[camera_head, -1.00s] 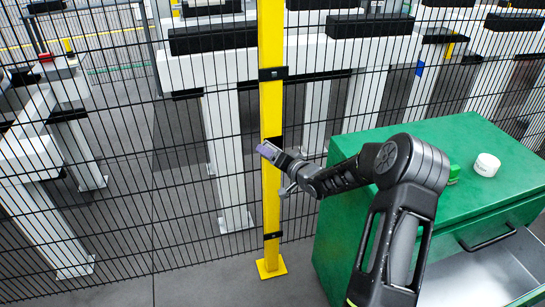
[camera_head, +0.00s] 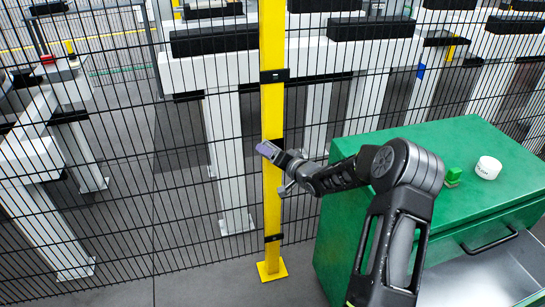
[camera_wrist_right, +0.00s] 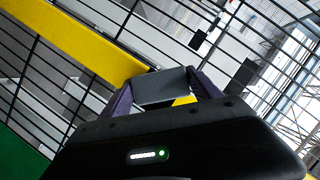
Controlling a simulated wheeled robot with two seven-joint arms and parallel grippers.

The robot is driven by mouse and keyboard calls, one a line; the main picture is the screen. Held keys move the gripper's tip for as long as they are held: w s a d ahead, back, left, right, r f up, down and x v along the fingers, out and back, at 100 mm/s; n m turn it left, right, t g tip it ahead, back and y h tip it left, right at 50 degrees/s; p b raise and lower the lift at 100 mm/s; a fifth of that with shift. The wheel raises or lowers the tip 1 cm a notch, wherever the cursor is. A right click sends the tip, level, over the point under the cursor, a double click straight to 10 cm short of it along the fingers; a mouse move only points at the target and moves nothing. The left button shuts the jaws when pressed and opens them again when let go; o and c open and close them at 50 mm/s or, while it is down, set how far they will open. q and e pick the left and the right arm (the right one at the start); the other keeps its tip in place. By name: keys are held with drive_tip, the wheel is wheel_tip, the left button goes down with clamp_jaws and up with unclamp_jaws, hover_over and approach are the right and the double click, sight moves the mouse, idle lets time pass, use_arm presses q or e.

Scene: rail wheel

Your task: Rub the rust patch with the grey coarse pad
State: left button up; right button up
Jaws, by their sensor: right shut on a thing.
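My right gripper (camera_head: 268,150) reaches from the right to the yellow fence post (camera_head: 272,195) at about mid-height. In the right wrist view its two purple fingers are shut on the grey pad (camera_wrist_right: 161,88), which lies across between the fingertips. The pad is close to the yellow post (camera_wrist_right: 90,44) there; I cannot tell whether they touch. No clear rust patch shows. My left gripper is not in view.
A black wire mesh fence (camera_head: 130,200) runs on both sides of the post.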

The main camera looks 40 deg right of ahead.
drive_tip(key=shift+s+d+r+p, duration=0.15)
drive_tip(key=shift+s+d+p, duration=0.05)
drive_tip(key=shift+d+p, duration=0.5)
drive_tip(key=shift+s+d+p, duration=0.3)
drive_tip(key=shift+d+p, duration=0.05)
drive_tip(key=shift+d, duration=0.45)
drive_tip(key=shift+s+d, duration=0.15)
drive_tip(key=shift+d, duration=0.2)
drive_tip(key=shift+w+a+b, duration=0.2)
drive_tip(key=shift+w+a, duration=0.05)
drive_tip(key=shift+a, duration=0.4)
drive_tip(key=shift+w+a+b, duration=0.2)
drive_tip(key=shift+a+b, duration=0.05)
drive_tip(key=shift+a, duration=0.35)
drive_tip(key=shift+w+a+b, duration=0.2)
drive_tip(key=shift+w+a, duration=0.05)
drive_tip(key=shift+a, duration=0.4)
